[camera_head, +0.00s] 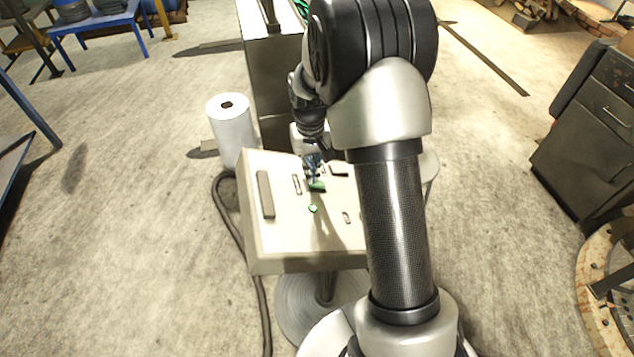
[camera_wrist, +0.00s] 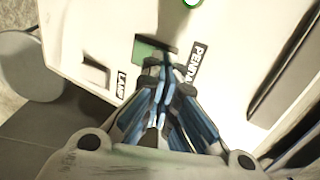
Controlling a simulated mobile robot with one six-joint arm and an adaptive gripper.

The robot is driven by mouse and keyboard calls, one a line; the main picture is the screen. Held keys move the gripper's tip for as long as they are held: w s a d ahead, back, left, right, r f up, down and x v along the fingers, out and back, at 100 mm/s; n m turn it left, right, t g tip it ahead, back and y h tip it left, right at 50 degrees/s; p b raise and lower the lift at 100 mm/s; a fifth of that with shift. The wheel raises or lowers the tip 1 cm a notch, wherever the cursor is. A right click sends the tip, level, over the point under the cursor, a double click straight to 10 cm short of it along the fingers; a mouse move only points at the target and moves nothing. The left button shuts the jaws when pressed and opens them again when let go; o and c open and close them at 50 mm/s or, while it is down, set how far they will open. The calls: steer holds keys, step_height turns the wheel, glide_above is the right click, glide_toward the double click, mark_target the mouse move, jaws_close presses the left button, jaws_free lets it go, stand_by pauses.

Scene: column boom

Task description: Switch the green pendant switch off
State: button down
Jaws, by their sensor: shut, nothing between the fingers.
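The green pendant switch (camera_head: 317,186) sits on the sloped cream control panel (camera_head: 280,235) in the head view. In the wrist view the green switch (camera_wrist: 146,50) lies beside a black label that starts "PENDA" (camera_wrist: 196,64). My gripper (camera_head: 312,172) is shut and empty. In the wrist view its fingertips (camera_wrist: 153,62) are at the lower edge of the switch and partly cover it. I cannot tell whether they touch it. The switch's on or off position is hard to make out. A round green light (camera_head: 313,208) appears lit on the panel; its edge also shows in the wrist view (camera_wrist: 192,2).
Another switch (camera_wrist: 96,73) is beside a "LAMP" label (camera_wrist: 123,86). A long dark bar (camera_head: 265,194) lies along the panel's left side. A white roll (camera_head: 232,132) stands on the floor to the left, and a dark cable (camera_head: 234,235) runs beside the pedestal.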

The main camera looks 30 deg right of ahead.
steer(key=shift+f+b, duration=0.65)
steer(key=shift+f, duration=0.45)
stand_by(0.4)
steer(key=shift+r+p, duration=2.75)
steer(key=shift+r, duration=0.85)
